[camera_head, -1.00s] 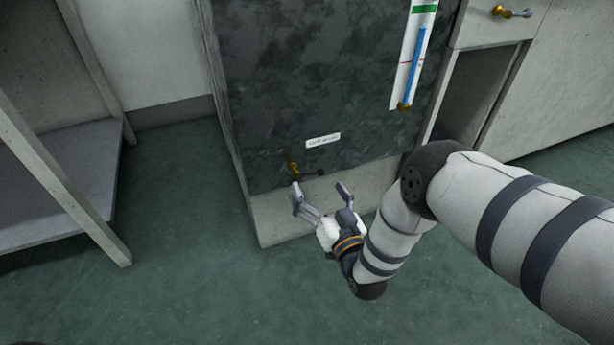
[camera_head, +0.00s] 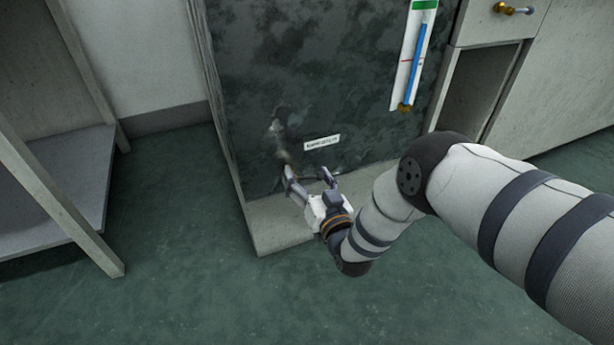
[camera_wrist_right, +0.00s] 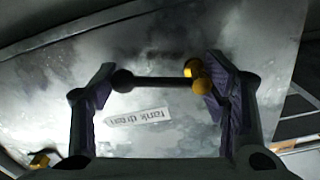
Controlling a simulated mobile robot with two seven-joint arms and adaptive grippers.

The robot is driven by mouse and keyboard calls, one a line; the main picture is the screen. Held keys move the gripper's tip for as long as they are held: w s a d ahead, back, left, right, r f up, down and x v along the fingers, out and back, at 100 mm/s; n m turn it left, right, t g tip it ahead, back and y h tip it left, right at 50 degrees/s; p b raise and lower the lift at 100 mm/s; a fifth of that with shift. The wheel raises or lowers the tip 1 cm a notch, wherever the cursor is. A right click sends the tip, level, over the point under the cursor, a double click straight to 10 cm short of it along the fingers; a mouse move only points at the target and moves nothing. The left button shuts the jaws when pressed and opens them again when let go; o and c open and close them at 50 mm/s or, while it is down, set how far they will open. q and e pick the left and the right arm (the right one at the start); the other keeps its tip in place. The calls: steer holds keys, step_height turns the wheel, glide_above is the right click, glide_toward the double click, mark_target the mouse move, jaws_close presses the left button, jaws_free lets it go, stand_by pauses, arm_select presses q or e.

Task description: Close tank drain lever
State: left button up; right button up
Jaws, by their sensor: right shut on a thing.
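The tank (camera_head: 330,80) has a dark mottled front. Its drain lever shows in the right wrist view as a dark rod (camera_wrist_right: 158,82) with a black ball knob at the left and a brass fitting (camera_wrist_right: 198,78) at the right. The rod lies across the picture. My right gripper (camera_head: 308,180) is at the tank's lower front; in the wrist view its fingers (camera_wrist_right: 160,75) are at the two ends of the lever, shut on it. In the head view the gripper mostly hides the lever. A white "tank drain" label (camera_head: 322,142) is just above. My left gripper is not in view.
A level gauge (camera_head: 412,60) with a blue column is on the tank's front, upper right. A ledge (camera_head: 275,236) runs below the tank front. A grey shelf unit (camera_head: 60,190) stands at the left. Another brass-handled fitting (camera_head: 510,9) is at the top right. The green floor in front is clear.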

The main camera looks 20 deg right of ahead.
steer(key=shift+a+r+n+p, duration=0.25)
steer(key=shift+r+n+p, duration=0.1)
steer(key=shift+r+n, duration=0.2)
steer(key=shift+n, duration=0.95)
steer(key=o, duration=1.6)
steer(key=shift+a, duration=0.15)
steer(key=shift+s+f, duration=0.1)
steer(key=shift+s, duration=0.1)
steer(key=s, duration=1.1)
steer(key=shift+s+d, duration=0.25)
steer(key=shift+d, duration=0.05)
